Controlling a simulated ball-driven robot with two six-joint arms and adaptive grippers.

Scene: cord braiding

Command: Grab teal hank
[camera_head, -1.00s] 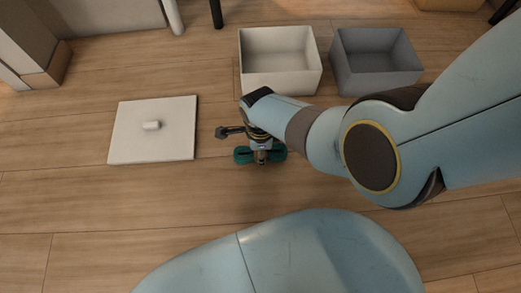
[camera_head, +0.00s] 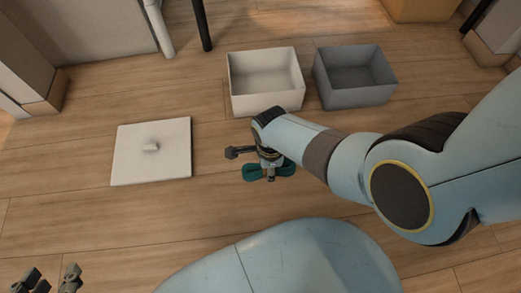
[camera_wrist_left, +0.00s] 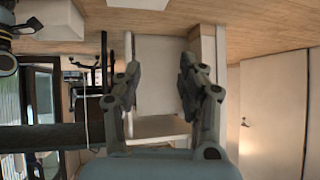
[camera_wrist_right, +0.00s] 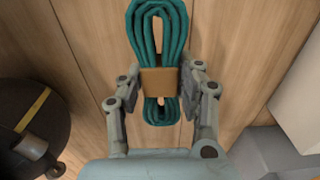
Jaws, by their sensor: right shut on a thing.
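The teal hank (camera_head: 283,169) is a looped bundle of cord with a brown band (camera_wrist_right: 160,81) around its middle. In the head view it appears at floor level, partly hidden by my right gripper (camera_head: 269,174). In the right wrist view my right gripper (camera_wrist_right: 155,88) has one finger on each side of the band and is shut on the hank. Loops stick out beyond and below the band. My left gripper (camera_head: 48,279) is at the bottom left of the head view, away from the hank. Its fingers are apart and empty in the left wrist view (camera_wrist_left: 158,80).
A white open bin (camera_head: 266,104) and a grey open bin (camera_head: 356,97) stand side by side behind the hank. Wooden floor around the hank is clear.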

